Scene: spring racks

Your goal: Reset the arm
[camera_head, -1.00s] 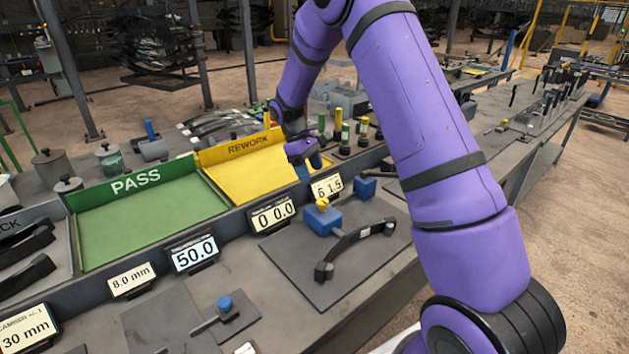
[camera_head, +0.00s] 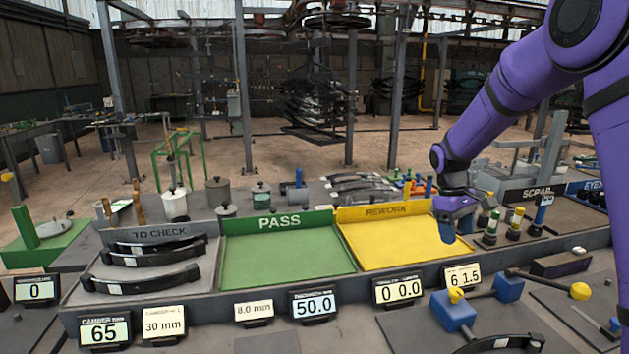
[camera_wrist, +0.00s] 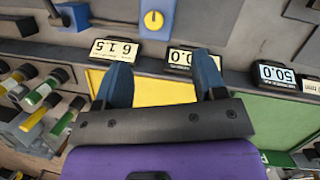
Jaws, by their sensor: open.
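My purple arm reaches in from the right in the head view. My gripper (camera_head: 447,226) hangs above the right end of the yellow REWORK tray (camera_head: 385,262). In the wrist view my gripper (camera_wrist: 160,80) shows two blue fingers spread apart with nothing between them. Beyond the fingertips are the 61.5 display (camera_wrist: 115,50) and a blue block with a yellow knob (camera_wrist: 153,20). The REWORK tray (camera_wrist: 165,92) lies below the fingers.
The green PASS tray (camera_head: 285,265) is empty. The TO CHECK tray (camera_head: 90,290) holds black leaf springs (camera_head: 140,282). Colour-banded cylinders (camera_head: 515,222) stand right of my gripper. A black spring (camera_head: 500,343) lies at the front right.

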